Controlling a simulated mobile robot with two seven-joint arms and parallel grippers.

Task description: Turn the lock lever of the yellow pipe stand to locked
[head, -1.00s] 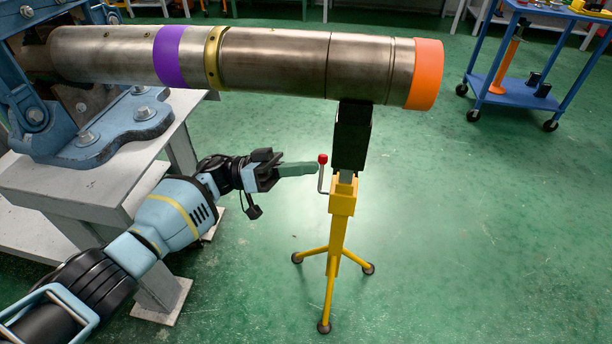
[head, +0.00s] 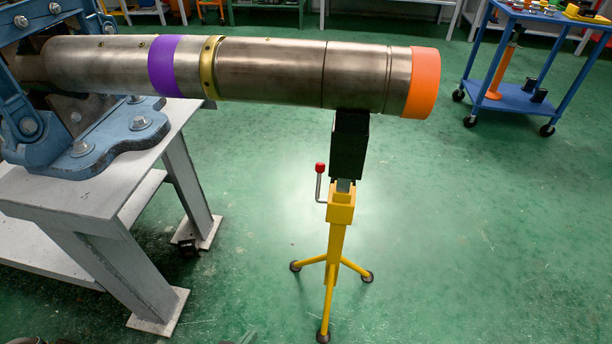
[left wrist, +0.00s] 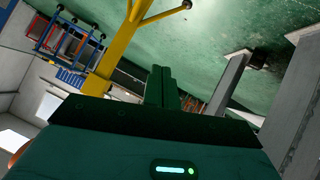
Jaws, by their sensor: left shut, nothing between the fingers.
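The yellow pipe stand (head: 337,225) stands on three legs under the right part of the pipe, with a black head (head: 349,145) below the pipe. Its lock lever (head: 319,185) is a thin bent rod on the stand's left side, pointing up with a red knob (head: 320,167) on top. My left gripper (head: 246,338) barely shows at the bottom edge, low and left of the stand, well apart from the lever. In the left wrist view its green fingers (left wrist: 162,88) are shut and empty, with the yellow stand (left wrist: 118,45) beyond them. The lever cannot be made out there. My right gripper is not in view.
A steel pipe (head: 270,72) with a purple band and orange end runs from the blue vise (head: 110,150) over the stand. The vise's grey table (head: 75,200) stands at left. A blue cart (head: 515,98) is at back right. Green floor around the stand is free.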

